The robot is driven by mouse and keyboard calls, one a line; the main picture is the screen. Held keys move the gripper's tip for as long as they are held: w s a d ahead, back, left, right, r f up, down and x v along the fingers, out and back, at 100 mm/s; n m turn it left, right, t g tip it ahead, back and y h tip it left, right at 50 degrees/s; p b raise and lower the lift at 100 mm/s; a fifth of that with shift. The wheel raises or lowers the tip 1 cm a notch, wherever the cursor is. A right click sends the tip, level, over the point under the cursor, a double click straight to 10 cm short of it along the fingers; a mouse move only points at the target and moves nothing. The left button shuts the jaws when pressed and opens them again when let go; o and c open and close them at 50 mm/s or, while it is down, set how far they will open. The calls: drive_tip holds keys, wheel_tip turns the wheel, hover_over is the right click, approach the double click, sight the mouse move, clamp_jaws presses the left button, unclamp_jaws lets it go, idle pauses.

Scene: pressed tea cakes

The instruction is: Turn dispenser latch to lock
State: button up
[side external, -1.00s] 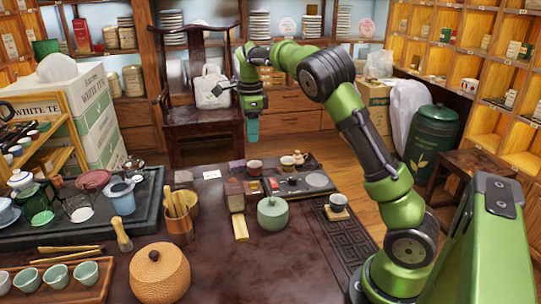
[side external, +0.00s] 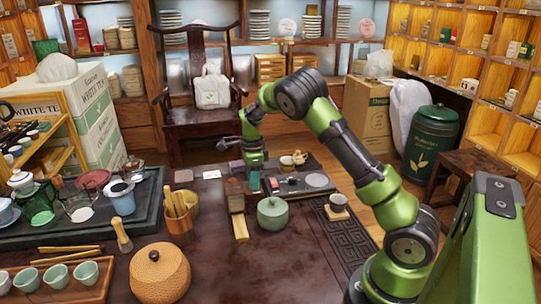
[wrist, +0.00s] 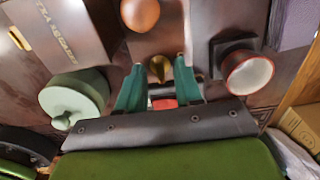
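My gripper (wrist: 160,88) is open, its two teal fingers pointing down either side of a small brass knob-like piece (wrist: 159,68) and a red piece (wrist: 163,103). I cannot tell whether the fingers touch either one. The brass piece may be the latch, but its label and turn position are not readable. In the side view, my gripper (side external: 254,182) is low over the dark blocks on the table, beside a small red piece (side external: 273,184). The fingertips are partly lost among the dark parts there, and the brass piece cannot be made out in this view.
A pale green lidded jar (side external: 272,214) stands close in front of my gripper; it also shows in the wrist view (wrist: 72,97). A red-rimmed cup (wrist: 248,72) is on the fingers' other side. A yellow bar (side external: 240,228) lies nearby.

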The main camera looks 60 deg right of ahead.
drive_tip(key=shift+f, duration=0.1)
clamp_jaws()
drive_tip(key=shift+n, duration=0.4)
drive_tip(key=n, duration=0.3)
drive_tip(key=shift+n, duration=0.3)
drive_tip(key=n, duration=0.4)
drive_tip(key=shift+n, duration=0.3)
drive_tip(key=n, duration=0.4)
drive_tip(key=shift+n, duration=2.4)
